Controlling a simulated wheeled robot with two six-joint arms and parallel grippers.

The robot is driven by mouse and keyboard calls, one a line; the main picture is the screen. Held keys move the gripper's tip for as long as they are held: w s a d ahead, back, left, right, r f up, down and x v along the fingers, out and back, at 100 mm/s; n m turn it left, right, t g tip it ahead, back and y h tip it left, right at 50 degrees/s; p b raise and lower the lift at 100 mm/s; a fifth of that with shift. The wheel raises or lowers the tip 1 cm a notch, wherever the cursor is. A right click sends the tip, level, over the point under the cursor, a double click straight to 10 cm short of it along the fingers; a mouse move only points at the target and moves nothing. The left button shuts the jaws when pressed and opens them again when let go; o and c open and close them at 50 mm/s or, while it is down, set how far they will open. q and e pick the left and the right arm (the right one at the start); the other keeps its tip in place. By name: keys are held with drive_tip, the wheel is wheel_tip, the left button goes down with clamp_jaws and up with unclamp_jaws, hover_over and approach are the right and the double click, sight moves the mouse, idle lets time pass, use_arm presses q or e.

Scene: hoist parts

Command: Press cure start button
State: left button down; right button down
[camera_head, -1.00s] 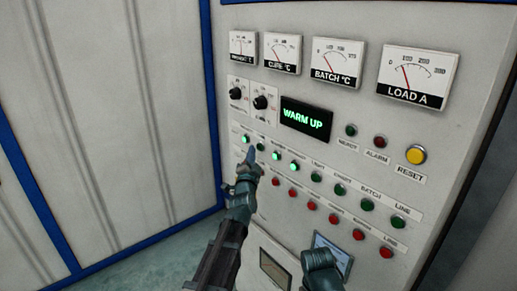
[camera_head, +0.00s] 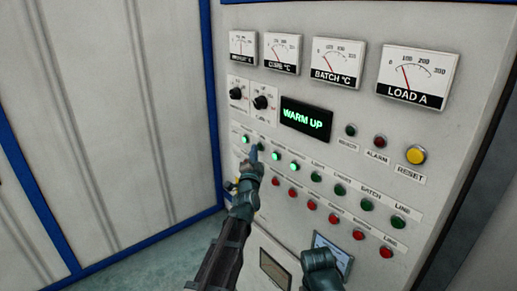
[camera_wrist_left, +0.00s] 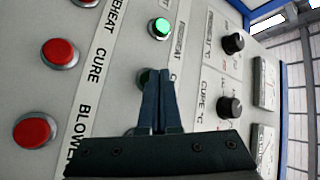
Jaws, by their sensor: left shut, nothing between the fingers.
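The control panel (camera_head: 350,125) carries a row of green buttons above a row of red ones. The cure start button (camera_head: 261,147) is the second green one from the left and looks unlit. My left gripper (camera_head: 254,151) is shut and empty, its fingertips at this button's lower left edge. In the left wrist view the shut fingers (camera_wrist_left: 157,84) overlap the dark green cure button (camera_wrist_left: 143,76) and hide most of it; contact cannot be told. The lit green preheat button (camera_wrist_left: 159,28) sits beside it.
The display (camera_head: 306,118) reads WARM UP. Two knobs (camera_head: 261,102) sit above the left buttons. The preheat button (camera_head: 245,139) and two green buttons right of cure are lit. Red buttons (camera_head: 294,193) lie just below. A yellow reset button (camera_head: 416,154) is far right.

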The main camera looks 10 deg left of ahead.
use_arm(q)
drive_tip(key=shift+w+d, duration=0.2)
drive_tip(key=shift+w, duration=0.05)
drive_tip(key=shift+s+a, duration=0.15)
idle(0.5)
drive_tip(key=shift+s+a, duration=0.4)
drive_tip(key=shift+s, duration=0.2)
drive_tip(key=s+a, duration=0.1)
drive_tip(key=s, duration=0.1)
drive_tip(key=s+a, duration=0.2)
idle(0.4)
idle(0.4)
